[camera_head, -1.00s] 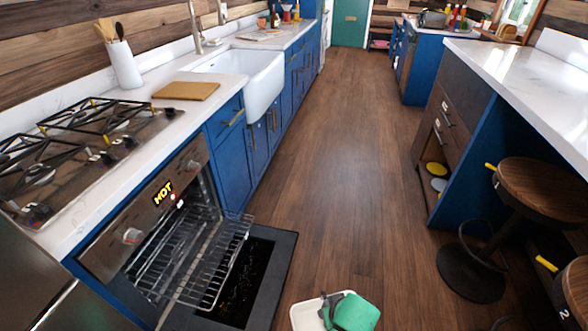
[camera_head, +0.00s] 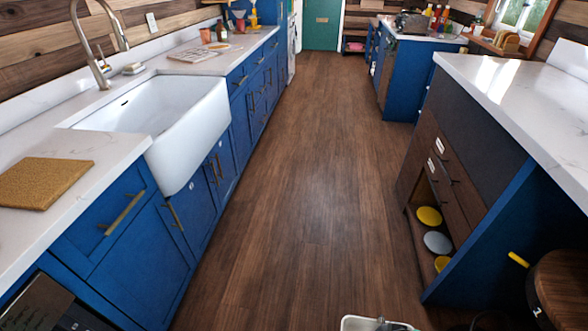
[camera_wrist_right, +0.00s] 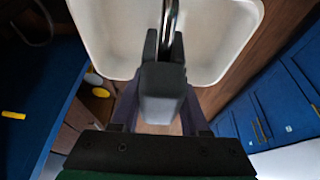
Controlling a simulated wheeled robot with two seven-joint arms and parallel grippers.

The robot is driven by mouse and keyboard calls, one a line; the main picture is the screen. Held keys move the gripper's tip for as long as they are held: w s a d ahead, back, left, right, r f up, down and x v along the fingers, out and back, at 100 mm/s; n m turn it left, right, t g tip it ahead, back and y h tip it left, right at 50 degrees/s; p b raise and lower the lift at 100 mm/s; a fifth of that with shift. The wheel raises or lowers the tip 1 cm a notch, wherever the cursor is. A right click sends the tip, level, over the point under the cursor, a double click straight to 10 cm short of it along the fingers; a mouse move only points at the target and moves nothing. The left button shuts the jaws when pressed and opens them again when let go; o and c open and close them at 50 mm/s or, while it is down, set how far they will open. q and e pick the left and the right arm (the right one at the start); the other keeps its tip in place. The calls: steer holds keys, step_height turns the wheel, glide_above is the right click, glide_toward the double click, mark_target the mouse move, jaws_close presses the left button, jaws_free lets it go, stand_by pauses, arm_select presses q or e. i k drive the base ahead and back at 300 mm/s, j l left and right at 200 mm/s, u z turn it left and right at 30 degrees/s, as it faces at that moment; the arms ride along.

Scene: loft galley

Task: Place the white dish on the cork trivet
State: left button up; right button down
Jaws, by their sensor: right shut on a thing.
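The white dish (camera_wrist_right: 225,35) fills the top of the right wrist view, and its rim also shows at the bottom edge of the head view (camera_head: 362,323). My right gripper (camera_wrist_right: 165,55) is shut on the dish's near side. In the head view only a small tip of this gripper (camera_head: 385,326) shows. The cork trivet (camera_head: 42,182) lies flat and bare on the white counter at the left, well away from the dish. My left gripper is not in view.
The white sink (camera_head: 165,115) and faucet (camera_head: 100,60) lie beyond the trivet on the left counter. A wooden stool (camera_head: 562,285) stands at the lower right beside the island (camera_head: 520,75). The wooden floor (camera_head: 310,200) between is clear.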

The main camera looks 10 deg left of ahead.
mark_target(31, 179)
steer(key=i+l+u, duration=0.1)
steer(key=i+u, duration=0.15)
steer(key=i, duration=0.35)
steer(key=i+l+u, duration=0.2)
steer(key=i, duration=0.4)
steer(key=i+l+u, duration=0.25)
steer(key=i, duration=0.35)
steer(key=i+l+u, duration=0.2)
steer(key=i+l, duration=0.25)
steer(key=i+u, duration=0.15)
steer(key=u, duration=3.1)
